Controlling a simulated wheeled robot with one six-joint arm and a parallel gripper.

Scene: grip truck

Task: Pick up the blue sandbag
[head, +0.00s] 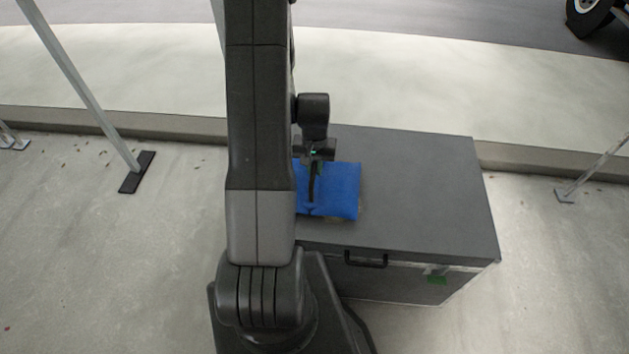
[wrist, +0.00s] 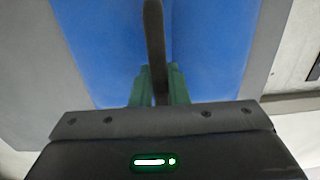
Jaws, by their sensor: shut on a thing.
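The blue sandbag (head: 340,188) lies on top of the grey case, its left part hidden behind my arm in the head view. A dark strap handle runs along its middle. In the wrist view the blue sandbag (wrist: 210,50) fills the upper middle, with its dark handle (wrist: 154,40) running down between the green fingers. My gripper (wrist: 158,88) is shut on the handle. In the head view my gripper (head: 316,165) is over the middle of the bag. I cannot tell whether the bag is lifted off the case.
The grey case (head: 430,190) has a black handle and a green label on its front. Light stand legs (head: 85,90) rest on a dark foot at the left, and another stand (head: 595,165) is at the right. A curb (head: 180,127) runs behind the case. The pavement at the left front is clear.

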